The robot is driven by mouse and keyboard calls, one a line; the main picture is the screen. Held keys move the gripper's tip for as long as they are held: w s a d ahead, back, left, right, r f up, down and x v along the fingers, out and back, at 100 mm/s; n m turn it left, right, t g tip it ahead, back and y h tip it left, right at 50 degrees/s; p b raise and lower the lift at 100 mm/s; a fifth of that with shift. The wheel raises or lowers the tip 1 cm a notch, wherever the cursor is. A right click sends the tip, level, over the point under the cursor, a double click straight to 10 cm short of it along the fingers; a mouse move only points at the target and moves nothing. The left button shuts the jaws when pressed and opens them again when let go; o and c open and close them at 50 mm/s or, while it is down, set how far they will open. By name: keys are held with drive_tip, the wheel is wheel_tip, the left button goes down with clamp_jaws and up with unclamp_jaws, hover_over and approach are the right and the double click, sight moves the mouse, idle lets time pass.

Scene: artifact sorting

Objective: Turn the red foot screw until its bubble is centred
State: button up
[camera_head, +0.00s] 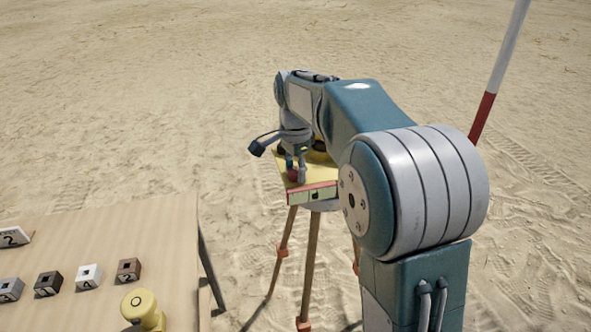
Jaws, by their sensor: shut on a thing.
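A yellow instrument plate (281,158) sits on top of a tripod (308,262). The red foot screw (292,175) is at its front left corner. My gripper (297,172) points down at this corner and is shut on the red foot screw, with its fingers hiding part of it. A red-edged, yellow-green level vial (327,192) faces me along the plate's front edge. My arm hides the rest of the plate and any other screws.
A red and white pole (497,75) stands at the right. Open sand lies around.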

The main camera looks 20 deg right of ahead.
sight(293, 170)
drive_tip(key=shift+f+m, duration=0.15)
drive_tip(key=shift+m, duration=0.75)
drive_tip(key=o, duration=1.2)
drive_tip(key=shift+a, duration=0.1)
drive_tip(key=shift+c, duration=0.2)
wheel_tip(293, 170, up, 12)
drive_tip(key=shift+w, duration=0.15)
